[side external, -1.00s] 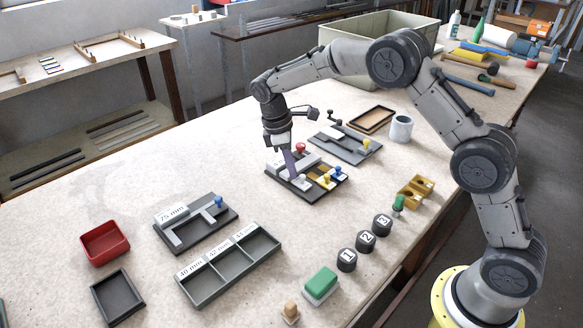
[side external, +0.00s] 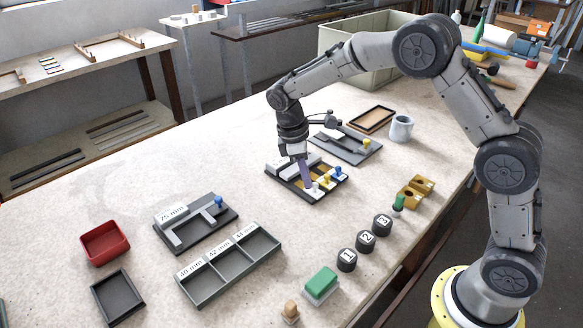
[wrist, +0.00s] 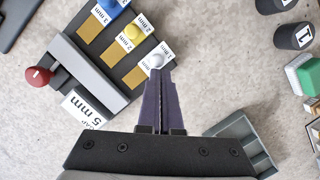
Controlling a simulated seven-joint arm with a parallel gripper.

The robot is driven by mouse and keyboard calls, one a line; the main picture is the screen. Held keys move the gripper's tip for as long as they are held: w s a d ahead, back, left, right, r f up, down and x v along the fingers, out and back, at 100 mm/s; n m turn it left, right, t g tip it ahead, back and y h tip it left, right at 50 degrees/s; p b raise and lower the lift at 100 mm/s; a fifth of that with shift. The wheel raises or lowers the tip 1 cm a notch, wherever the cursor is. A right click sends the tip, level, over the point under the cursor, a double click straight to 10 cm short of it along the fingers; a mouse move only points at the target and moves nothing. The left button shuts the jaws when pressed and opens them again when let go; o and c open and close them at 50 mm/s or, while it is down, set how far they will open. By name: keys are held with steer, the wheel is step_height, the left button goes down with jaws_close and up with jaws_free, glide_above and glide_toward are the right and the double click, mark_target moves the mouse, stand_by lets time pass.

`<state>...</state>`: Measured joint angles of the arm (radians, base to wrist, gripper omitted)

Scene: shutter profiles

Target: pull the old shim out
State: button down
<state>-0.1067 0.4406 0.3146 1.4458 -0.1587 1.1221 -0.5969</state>
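My gripper (side external: 308,186) points down at the front corner of a dark fixture (side external: 277,172). In the wrist view its purple fingers (wrist: 158,72) are close together, with their tips at the white knob (wrist: 157,61) beside the "1 mm" label. I cannot tell whether they touch or grip it. Brass strips lie in the fixture, beside a yellow knob (wrist: 132,31) at "2 mm" and a blue knob (wrist: 108,4) at "3 mm". A grey bar (wrist: 88,68), a label block reading "GAP 5 mm" (wrist: 86,109) and a red knob (wrist: 38,77) are on its left. The side view hides the red knob.
In front are a "75 mm" fixture (side external: 196,224), a three-part tray (side external: 228,265), numbered black cylinders (side external: 365,241) and a green-topped block (side external: 320,284).

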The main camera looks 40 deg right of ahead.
steer(key=w+a, duration=0.3)
steer(key=shift+r, duration=0.4)
steer(key=v, duration=1)
steer(key=shift+s+d, duration=0.1)
steer(key=shift+d, duration=0.05)
